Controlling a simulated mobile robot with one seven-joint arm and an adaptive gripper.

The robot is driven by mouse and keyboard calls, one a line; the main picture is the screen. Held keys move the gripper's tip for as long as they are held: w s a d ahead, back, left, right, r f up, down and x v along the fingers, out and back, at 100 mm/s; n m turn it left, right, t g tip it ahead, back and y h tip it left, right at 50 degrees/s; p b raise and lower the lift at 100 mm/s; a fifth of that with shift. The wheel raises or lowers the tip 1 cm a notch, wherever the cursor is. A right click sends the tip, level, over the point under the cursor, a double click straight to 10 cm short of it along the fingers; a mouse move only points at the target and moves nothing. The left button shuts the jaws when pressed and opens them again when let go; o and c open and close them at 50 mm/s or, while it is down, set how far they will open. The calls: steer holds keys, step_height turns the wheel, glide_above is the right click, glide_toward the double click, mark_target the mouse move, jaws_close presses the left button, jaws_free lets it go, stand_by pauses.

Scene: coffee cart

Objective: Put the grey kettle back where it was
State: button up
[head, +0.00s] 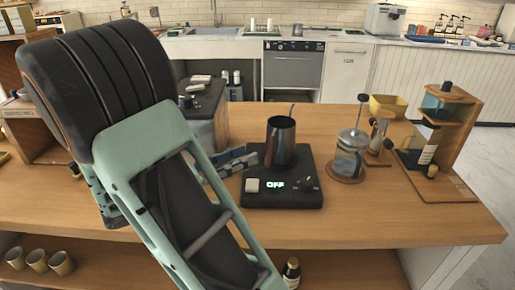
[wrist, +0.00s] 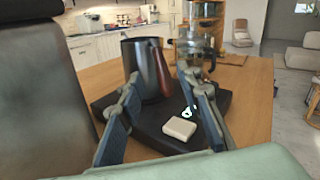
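The grey kettle (head: 281,142) stands upright on the black hot plate (head: 290,192), whose display reads OFF. In the wrist view the kettle (wrist: 140,66) shows a reddish-brown handle (wrist: 163,74) facing my gripper. My gripper (head: 247,158) is just left of the kettle in the head view, low and close to the hot plate. In the wrist view my gripper's two blue-padded fingers (wrist: 162,84) are spread apart, with the handle seen between them and nothing clasped. Whether either finger touches the kettle is hard to tell.
A glass press (head: 350,157) on a wooden coaster stands right of the hot plate. A wooden stand (head: 462,115) with a dark bottle is farther right. A black-topped unit (head: 205,98) is behind my gripper. The front right counter is clear.

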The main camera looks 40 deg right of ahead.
steer(key=a, duration=0.5)
steer(key=shift+w+a, duration=0.2)
steer(key=shift+a, duration=0.05)
